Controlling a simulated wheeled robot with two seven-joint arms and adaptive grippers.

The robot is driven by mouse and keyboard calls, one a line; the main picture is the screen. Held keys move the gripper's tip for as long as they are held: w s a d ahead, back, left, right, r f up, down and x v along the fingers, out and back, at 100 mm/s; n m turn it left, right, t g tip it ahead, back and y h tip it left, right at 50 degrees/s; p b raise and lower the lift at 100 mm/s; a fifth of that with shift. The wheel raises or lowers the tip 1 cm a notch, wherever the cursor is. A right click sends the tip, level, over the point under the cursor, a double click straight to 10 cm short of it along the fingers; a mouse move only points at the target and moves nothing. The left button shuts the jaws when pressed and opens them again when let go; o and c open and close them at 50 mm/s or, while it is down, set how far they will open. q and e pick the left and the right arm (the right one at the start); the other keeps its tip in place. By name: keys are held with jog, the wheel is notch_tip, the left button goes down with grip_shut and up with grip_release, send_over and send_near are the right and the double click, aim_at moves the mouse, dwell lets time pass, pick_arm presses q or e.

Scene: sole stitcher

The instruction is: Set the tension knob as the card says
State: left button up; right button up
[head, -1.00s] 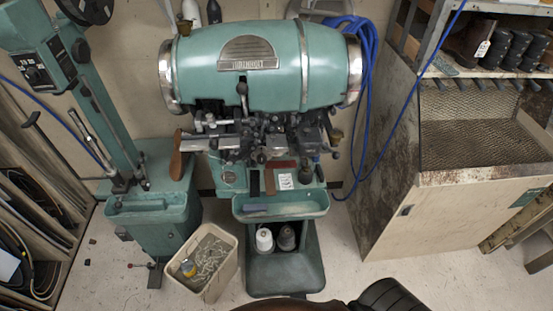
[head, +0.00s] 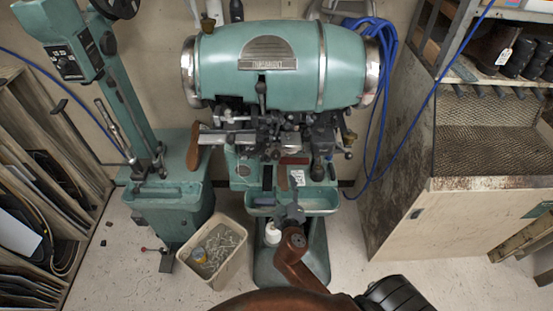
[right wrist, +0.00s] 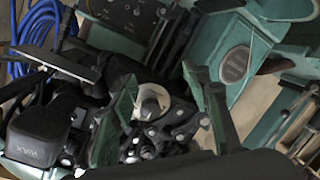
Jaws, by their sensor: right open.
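The green stitching machine (head: 265,65) stands at the back of the head view, its dark stitching head (head: 280,130) below the drum. A white card with dark marks (head: 297,177) is on its front; I cannot read it. My right gripper (head: 292,190) is in front of the machine, just below the card. In the right wrist view my right gripper (right wrist: 160,80) has its two fingers apart with nothing gripped. A round pale metal knob-like part (right wrist: 152,103) shows between them; I cannot tell if it is the tension knob or read its setting. My left gripper is not in view.
A green tray (head: 320,202) juts out under the stitching head, with a white thread cone (head: 274,233) below. A beige bin (head: 216,250) stands on the floor at left. A black box marked WAX (right wrist: 40,145) is close by in the right wrist view. A wooden cabinet (head: 450,220) stands at right.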

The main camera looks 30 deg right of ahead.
jog(key=t, duration=0.2)
send_near(276, 158)
jog(key=w, duration=0.2)
jog(key=shift+n, duration=0.3)
jog(key=x, duration=0.3)
jog(key=p+x, duration=0.1)
jog(key=x, duration=0.2)
jog(key=shift+s+d+r, duration=0.15)
jog(key=shift+d+r, duration=0.05)
jog(key=shift+d, duration=0.15)
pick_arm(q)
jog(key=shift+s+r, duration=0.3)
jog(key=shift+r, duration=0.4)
pick_arm(e)
jog(key=shift+w+d+f, duration=0.1)
jog(key=shift+w+d, duration=0.25)
jog(key=shift+w, duration=0.3)
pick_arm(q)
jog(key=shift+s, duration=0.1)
pick_arm(e)
jog(key=shift+c, duration=0.4)
jog(key=c, duration=1.1)
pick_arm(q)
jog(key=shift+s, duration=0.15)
pick_arm(e)
jog(key=shift+o, duration=0.2)
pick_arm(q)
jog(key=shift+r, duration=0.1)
